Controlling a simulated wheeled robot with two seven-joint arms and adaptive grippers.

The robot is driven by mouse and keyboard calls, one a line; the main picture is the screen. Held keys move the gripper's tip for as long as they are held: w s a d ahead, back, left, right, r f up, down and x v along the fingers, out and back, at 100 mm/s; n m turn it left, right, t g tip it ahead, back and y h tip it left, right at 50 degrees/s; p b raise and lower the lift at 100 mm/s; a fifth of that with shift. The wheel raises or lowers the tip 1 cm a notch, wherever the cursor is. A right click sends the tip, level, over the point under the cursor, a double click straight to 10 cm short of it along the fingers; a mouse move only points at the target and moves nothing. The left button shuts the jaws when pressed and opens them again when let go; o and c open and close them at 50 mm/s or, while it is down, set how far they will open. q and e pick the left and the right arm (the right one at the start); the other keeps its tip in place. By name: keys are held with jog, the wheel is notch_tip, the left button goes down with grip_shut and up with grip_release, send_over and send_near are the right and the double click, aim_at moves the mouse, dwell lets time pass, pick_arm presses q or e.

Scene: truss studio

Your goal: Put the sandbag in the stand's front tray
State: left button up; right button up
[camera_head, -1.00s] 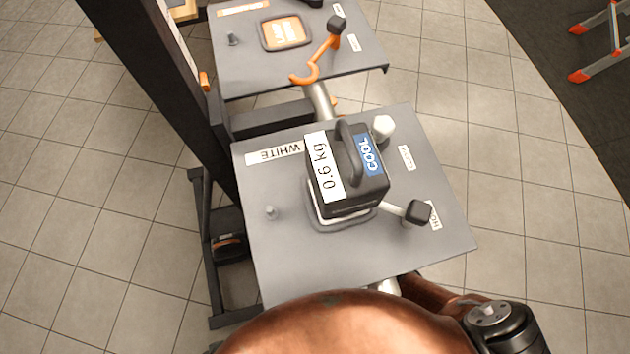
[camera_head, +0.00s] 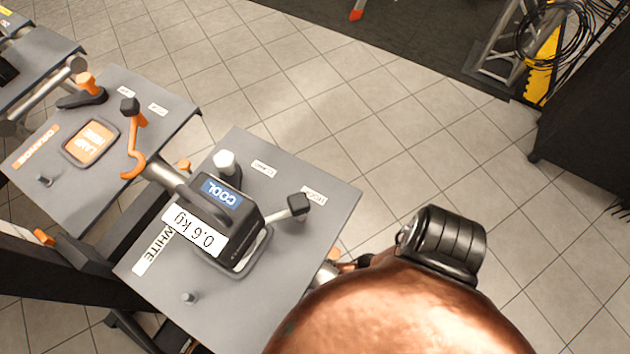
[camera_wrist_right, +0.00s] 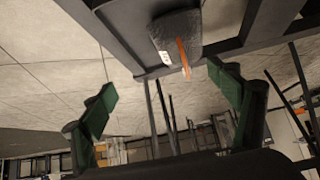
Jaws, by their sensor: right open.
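A dark grey, bag-like object with an orange strip and a small white label (camera_wrist_right: 176,36), which looks like the sandbag, is at the top of the right wrist view. It lies against dark bars of a frame (camera_wrist_right: 110,40), apparently the stand's base. I cannot tell which tray it is in or whether it is in one. My right gripper (camera_wrist_right: 160,106) is open, with its green-padded fingers wide apart and nothing between them. The bag-like object appears beyond the fingertips, not between them. My left gripper is not in view. The head view does not clearly show the sandbag.
In the head view, a grey plate marked WHITE (camera_head: 300,190) bears a black block labelled 0.6 kg and COOL (camera_head: 235,240). A second plate marked ORANGE (camera_head: 75,195) has an orange hook (camera_head: 137,140). Tiled floor at right is open; a dark cabinet (camera_head: 590,130) stands beyond.

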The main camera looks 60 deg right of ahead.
jog(key=s+d+r, duration=0.2)
jog(key=s, duration=0.4)
jog(key=s+d+r+g, duration=0.1)
jog(key=s+d+r, duration=0.1)
jog(key=s, duration=0.4)
jog(key=s+d+r+g, duration=0.1)
jog(key=s+d+r, duration=0.1)
jog(key=s, duration=0.4)
jog(key=shift+d+r+m, duration=0.1)
jog(key=shift+d+m, duration=0.3)
jog(key=shift+d, duration=0.35)
jog(key=s+d+r+n+g, duration=0.1)
jog(key=s+r+g, duration=0.2)
jog(key=s, duration=1.2)
jog(key=s+d+r+n+g+y, duration=0.1)
jog(key=s+d+r+g, duration=0.1)
jog(key=s, duration=1.3)
jog(key=shift+d+r+g, duration=0.15)
jog(key=shift+r+g, duration=0.35)
jog(key=shift+g, duration=0.1)
